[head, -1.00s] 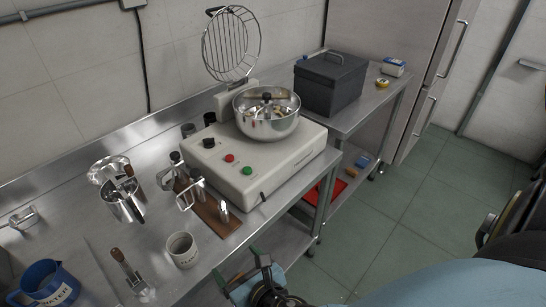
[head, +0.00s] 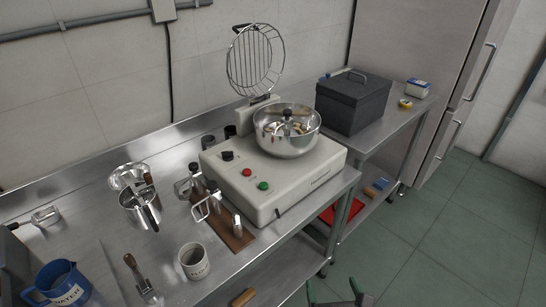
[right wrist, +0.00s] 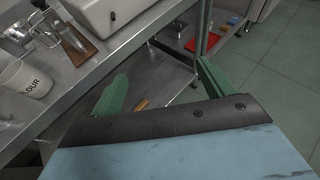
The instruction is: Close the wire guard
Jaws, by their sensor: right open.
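The round wire guard (head: 255,62) stands raised, nearly upright, behind and above the steel bowl (head: 287,132) in the head view. It is hinged on a bracket at the back of the cream mixer base (head: 285,182). The bowl sits on the base with a mixing tool inside. My left gripper is not in view.
The steel counter (head: 120,255) holds a flour mug (head: 194,261), a blue water jug (head: 62,284), a steel pitcher (head: 141,208) and several utensils left of the mixer. A dark lidded box (head: 353,102) stands to the right. The floor (head: 420,240) at right is clear.

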